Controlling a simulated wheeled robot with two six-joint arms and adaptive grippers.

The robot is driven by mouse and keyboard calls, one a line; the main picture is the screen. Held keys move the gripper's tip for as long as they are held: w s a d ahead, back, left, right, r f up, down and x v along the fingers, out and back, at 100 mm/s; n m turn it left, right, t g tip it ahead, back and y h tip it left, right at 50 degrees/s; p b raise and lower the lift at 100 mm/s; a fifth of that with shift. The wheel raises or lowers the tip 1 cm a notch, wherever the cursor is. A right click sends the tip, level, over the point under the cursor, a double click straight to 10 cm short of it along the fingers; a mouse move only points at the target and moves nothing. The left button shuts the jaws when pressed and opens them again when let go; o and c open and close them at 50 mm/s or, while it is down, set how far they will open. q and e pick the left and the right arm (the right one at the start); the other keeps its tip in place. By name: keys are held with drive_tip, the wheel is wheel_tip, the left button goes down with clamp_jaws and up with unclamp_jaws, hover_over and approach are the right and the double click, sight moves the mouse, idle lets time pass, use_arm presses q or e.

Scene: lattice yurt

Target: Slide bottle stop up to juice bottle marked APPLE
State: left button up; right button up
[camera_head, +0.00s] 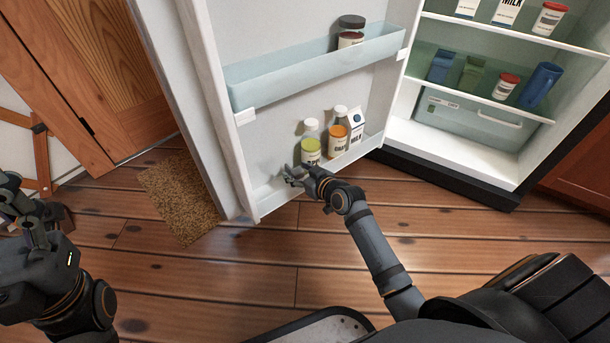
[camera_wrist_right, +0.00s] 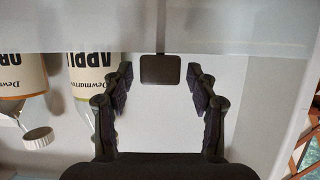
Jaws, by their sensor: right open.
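The APPLE juice bottle (camera_head: 311,146), with yellow-green juice and a white cap, stands in the lower bin of the open fridge door. It shows inverted at the left of the right wrist view (camera_wrist_right: 88,75). The bottle stop (camera_wrist_right: 160,69) is a small dark rounded block on the bin's front rail, apart from the bottle; in the head view I cannot make it out. My right gripper (camera_head: 290,177) is open at the door bin, left of the bottle. Its fingers (camera_wrist_right: 160,95) lie either side of the stop, just short of it. My left gripper (camera_head: 28,215) is at the far left, its opening unclear.
An orange juice bottle (camera_head: 338,133) and a milk carton (camera_head: 356,124) stand right of the APPLE bottle. The upper door bin (camera_head: 290,80) holds a dark-lidded jar (camera_head: 350,34). The bin's left end looks clear. A brown mat (camera_head: 180,200) lies on the wooden floor.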

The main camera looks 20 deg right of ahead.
drive_tip(key=v, duration=1.1)
